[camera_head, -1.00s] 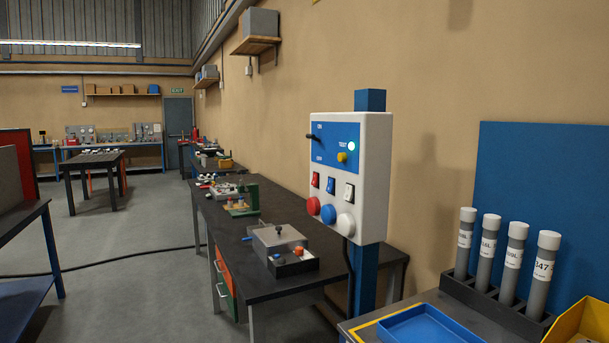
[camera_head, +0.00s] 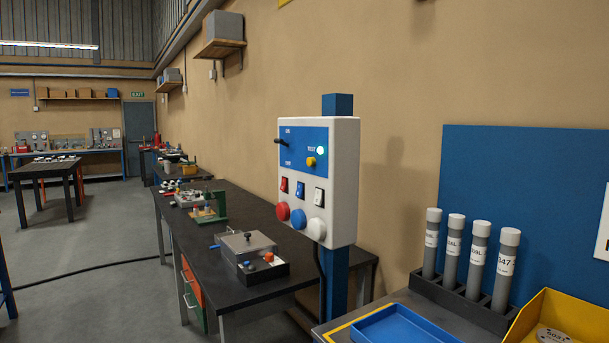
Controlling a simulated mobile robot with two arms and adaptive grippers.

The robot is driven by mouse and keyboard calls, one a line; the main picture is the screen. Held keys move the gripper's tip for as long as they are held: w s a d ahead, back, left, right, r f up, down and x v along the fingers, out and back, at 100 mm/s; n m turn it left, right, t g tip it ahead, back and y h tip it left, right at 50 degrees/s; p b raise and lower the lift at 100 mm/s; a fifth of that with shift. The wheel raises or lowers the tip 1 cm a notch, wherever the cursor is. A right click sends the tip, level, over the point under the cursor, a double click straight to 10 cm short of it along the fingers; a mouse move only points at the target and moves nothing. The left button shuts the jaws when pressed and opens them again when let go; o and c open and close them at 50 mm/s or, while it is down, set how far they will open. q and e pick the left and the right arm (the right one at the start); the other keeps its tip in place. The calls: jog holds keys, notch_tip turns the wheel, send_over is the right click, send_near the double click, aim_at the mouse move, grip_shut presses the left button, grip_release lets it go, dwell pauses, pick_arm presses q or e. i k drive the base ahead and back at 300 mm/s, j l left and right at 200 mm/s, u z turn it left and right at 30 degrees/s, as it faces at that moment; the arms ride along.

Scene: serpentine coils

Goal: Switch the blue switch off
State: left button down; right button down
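The blue switch (camera_head: 301,190) is a small rocker on the front of a white control box (camera_head: 343,185) mounted on a blue post. It sits between a red rocker (camera_head: 284,185) and a black-and-white rocker (camera_head: 319,197). Its on or off position is too small to tell. Below are red, blue and white round buttons. Neither of my grippers is in view.
A dark workbench (camera_head: 240,290) with a grey fixture box (camera_head: 245,247) stands left of the post. At front right, a bench holds a blue tray (camera_head: 390,325), a rack of grey tubes (camera_head: 463,300) and a yellow bin (camera_head: 560,315).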

aim_at(299, 190)
jog(key=i+j+z, duration=0.25)
jog(key=i+z, duration=0.15)
jog(key=i+j+z, duration=0.75)
